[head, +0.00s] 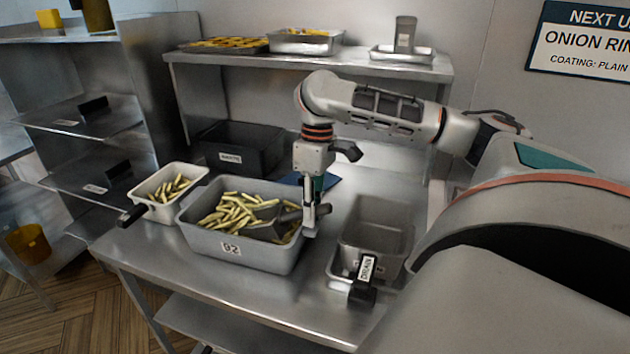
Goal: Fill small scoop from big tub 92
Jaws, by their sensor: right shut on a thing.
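The big grey tub marked 92 (203,237) stands on the steel table and holds many pale yellow fries. A small grey metal scoop (262,230) lies in the tub among the fries, tilted, with part of it hidden by them. My right gripper (311,225) points down at the tub's right end and is shut on the scoop's handle. I cannot tell how many fries are in the scoop. My left gripper does not show.
A white basket of fries (163,205) stands left of the tub. A grey container marked DRAIN (375,225) stands close on the right. A black bin (233,147) is behind. An upper shelf (330,62) with trays overhangs the table's back.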

